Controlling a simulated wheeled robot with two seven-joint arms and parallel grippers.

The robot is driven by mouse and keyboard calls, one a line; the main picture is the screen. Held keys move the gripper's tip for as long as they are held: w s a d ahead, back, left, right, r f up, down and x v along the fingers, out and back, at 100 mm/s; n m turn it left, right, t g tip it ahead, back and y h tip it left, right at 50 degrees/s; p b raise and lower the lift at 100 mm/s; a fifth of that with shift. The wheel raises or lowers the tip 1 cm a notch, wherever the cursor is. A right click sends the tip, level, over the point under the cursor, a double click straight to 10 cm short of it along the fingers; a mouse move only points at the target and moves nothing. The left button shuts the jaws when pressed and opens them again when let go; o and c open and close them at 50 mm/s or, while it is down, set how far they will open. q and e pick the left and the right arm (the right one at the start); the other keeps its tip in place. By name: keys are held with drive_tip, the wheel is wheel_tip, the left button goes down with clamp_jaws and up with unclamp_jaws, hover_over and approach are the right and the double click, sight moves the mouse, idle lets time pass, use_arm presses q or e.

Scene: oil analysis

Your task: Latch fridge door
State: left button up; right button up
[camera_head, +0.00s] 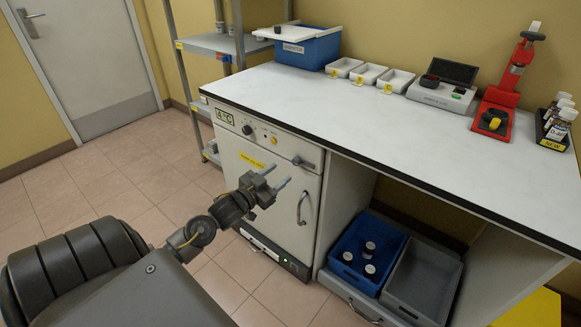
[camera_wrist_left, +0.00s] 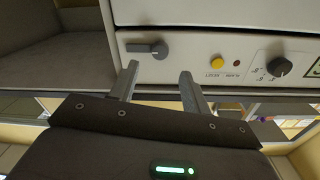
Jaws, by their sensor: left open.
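The white fridge (camera_head: 288,228) stands under the left end of the bench, and its door looks closed. A dark grey latch lever (camera_head: 302,162) sits at the upper right of its front, lying roughly level. The lever also shows in the left wrist view (camera_wrist_left: 146,49), just beyond the fingertips. A curved handle (camera_head: 301,208) is lower on the door. My left gripper (camera_head: 281,174) is open and empty in front of the upper door, near the lever and apart from it. Its two fingers (camera_wrist_left: 160,70) show spread in the wrist view. My right gripper is out of view.
A knob (camera_head: 247,129) and a yellow button (camera_wrist_left: 217,63) are on the fridge's control panel. The bench top (camera_head: 330,110) overhangs above. A blue crate (camera_head: 345,248) with bottles and a grey crate (camera_head: 424,280) are right of the fridge. Tiled floor (camera_head: 120,180) is free at left.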

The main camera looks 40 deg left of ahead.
sight(295, 163)
use_arm(q)
drive_tip(key=w, duration=0.5)
drive_tip(key=shift+w, duration=0.8)
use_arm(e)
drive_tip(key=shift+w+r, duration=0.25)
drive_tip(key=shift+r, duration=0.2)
use_arm(q)
drive_tip(key=c, duration=1)
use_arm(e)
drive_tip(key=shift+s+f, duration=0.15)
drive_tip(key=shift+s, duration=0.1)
